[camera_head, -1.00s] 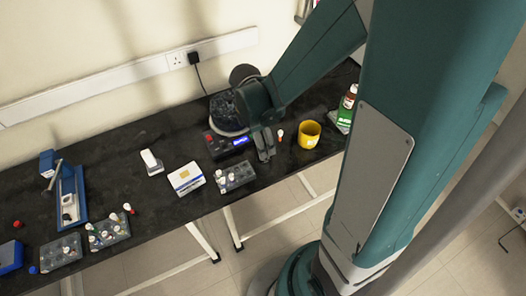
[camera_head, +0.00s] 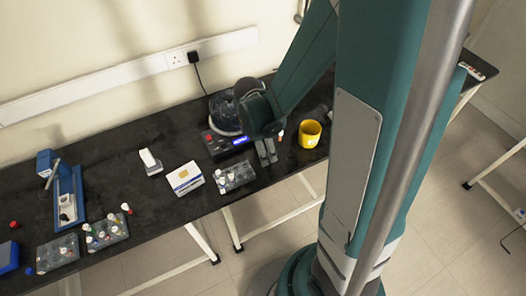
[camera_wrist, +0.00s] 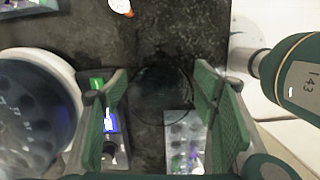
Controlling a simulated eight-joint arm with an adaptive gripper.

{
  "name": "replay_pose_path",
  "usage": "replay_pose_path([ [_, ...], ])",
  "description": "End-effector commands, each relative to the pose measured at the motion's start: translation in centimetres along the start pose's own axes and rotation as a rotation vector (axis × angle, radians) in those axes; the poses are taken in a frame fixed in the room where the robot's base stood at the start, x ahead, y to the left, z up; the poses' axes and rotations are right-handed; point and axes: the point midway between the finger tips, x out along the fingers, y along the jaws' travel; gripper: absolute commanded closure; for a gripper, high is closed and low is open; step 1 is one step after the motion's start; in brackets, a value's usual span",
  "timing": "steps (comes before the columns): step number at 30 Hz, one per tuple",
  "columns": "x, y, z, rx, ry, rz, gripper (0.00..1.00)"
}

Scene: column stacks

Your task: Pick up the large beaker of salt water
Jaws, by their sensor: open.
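My gripper (camera_head: 267,160) hangs over the black bench, between the device with the blue display and the yellow cup. In the wrist view my gripper (camera_wrist: 160,80) is open, with its two green fingers wide apart. Between the fingers is a faint, dark, see-through round outline, which appears to be the large beaker (camera_wrist: 163,92). Neither finger clearly touches it. Its contents cannot be made out. In the head view I cannot pick out the beaker; my gripper and wrist cover that spot.
A domed round machine (camera_head: 226,112) and a display device (camera_head: 226,143) stand beside my gripper. A tube rack (camera_head: 236,177) and white box (camera_head: 185,178) lie nearer the front edge. A yellow cup (camera_head: 310,134) stands to the right. More racks (camera_head: 106,232) are at left.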

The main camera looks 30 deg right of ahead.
Motion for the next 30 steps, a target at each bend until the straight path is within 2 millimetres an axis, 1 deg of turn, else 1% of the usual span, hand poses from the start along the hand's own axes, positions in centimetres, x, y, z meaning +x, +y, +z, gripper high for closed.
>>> replay_pose_path([
  [14,-0.02,0.00,0.00,0.000,0.000,0.000,0.41],
  [21,-0.02,0.00,0.00,0.000,0.000,0.000,0.73],
  [22,-0.02,0.00,0.00,0.000,0.000,0.000,0.75],
  [30,-0.07,-0.01,0.01,0.000,0.000,0.000,0.75],
])
